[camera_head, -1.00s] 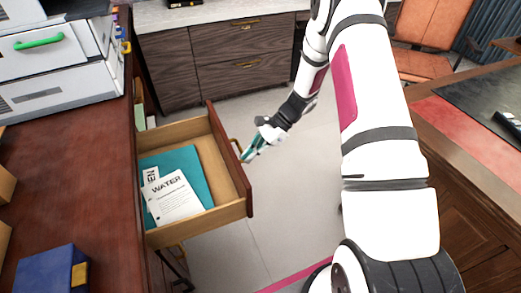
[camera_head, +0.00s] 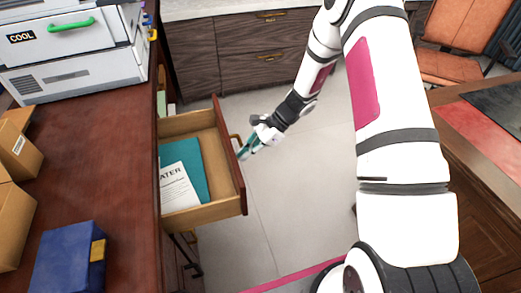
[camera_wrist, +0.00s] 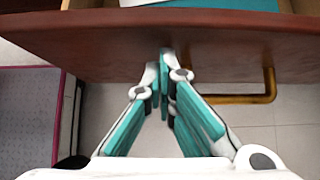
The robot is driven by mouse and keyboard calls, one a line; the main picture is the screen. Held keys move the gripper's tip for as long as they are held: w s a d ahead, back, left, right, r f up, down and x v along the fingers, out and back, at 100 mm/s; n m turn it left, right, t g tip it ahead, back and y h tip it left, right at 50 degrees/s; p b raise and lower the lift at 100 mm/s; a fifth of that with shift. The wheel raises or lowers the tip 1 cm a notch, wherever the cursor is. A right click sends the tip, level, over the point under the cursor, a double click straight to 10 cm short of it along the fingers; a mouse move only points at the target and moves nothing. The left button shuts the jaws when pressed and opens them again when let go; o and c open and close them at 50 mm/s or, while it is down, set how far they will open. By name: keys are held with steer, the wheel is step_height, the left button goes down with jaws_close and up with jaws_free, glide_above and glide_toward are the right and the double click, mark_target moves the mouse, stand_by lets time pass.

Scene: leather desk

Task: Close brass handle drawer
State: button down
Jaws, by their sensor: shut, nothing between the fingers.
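The wooden drawer (camera_head: 228,150) stands part-way out of the desk, with a teal folder (camera_head: 188,160) and a white paper (camera_head: 177,188) inside. Its brass handle (camera_head: 236,145) is on the reddish-brown front, partly behind my gripper in the head view. My gripper (camera_head: 246,152) is shut and empty, outside the drawer front. In the wrist view, the fingertips (camera_wrist: 166,56) meet at the front panel (camera_wrist: 90,38) and appear to touch it. The handle (camera_wrist: 245,98) is to the right of the fingers, and they do not grasp it.
The desk top (camera_head: 90,165) carries a white cooler-like box (camera_head: 80,70), cardboard boxes (camera_head: 15,150) and a blue box (camera_head: 65,258). Dark cabinets (camera_head: 240,50) stand behind. An orange chair (camera_head: 455,45) is at back right. The floor (camera_head: 295,190) beside the drawer is clear.

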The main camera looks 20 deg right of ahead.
steer(key=a+b, duration=0.1)
steer(key=a, duration=2.3)
steer(key=shift+a, duration=0.2)
steer(key=d+f+p+v, duration=0.1)
steer(key=d+f+v, duration=0.1)
steer(key=v, duration=1.1)
steer(key=shift+d+p, duration=0.15)
steer(key=shift+p, duration=0.15)
